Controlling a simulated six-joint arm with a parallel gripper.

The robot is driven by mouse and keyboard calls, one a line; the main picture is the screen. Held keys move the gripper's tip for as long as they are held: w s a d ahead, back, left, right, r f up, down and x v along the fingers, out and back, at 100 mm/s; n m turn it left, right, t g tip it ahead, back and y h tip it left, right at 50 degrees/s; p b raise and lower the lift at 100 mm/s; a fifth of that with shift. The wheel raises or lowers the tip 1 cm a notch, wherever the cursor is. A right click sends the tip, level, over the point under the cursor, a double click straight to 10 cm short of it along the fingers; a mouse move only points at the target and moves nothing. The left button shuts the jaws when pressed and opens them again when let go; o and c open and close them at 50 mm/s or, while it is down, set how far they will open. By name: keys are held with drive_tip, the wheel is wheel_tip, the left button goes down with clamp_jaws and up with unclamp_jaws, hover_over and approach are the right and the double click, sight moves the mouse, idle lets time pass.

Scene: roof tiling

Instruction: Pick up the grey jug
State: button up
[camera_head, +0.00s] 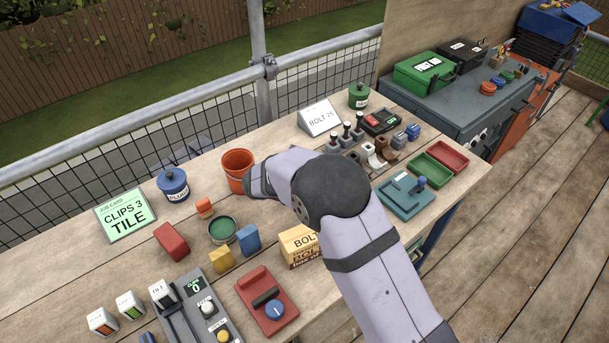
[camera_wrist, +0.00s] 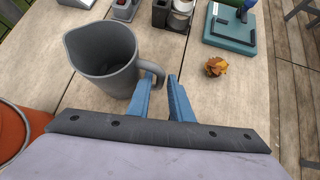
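The grey jug (camera_wrist: 105,62) stands upright on the wooden bench in the wrist view, its open top towards me and its handle (camera_wrist: 156,72) pointing right. My gripper (camera_wrist: 160,80) has two blue fingers, set apart. The handle shows in the gap between the fingertips, with a finger on each side. I cannot tell whether either finger touches it. In the head view my arm covers the jug and the gripper's fingers.
An orange pot (camera_wrist: 12,132) is close at the left; it also shows in the head view (camera_head: 237,170). A dry leaf (camera_wrist: 216,67) lies right of the fingers. A teal device (camera_wrist: 230,28) sits beyond. Several small items stand along the bench behind the jug.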

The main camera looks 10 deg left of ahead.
drive_tip(key=shift+x, duration=1)
clamp_jaws()
drive_tip(key=shift+r, duration=0.25)
drive_tip(key=shift+r+b, duration=0.75)
drive_tip(key=shift+r, duration=3.95)
drive_tip(key=shift+r, duration=0.1)
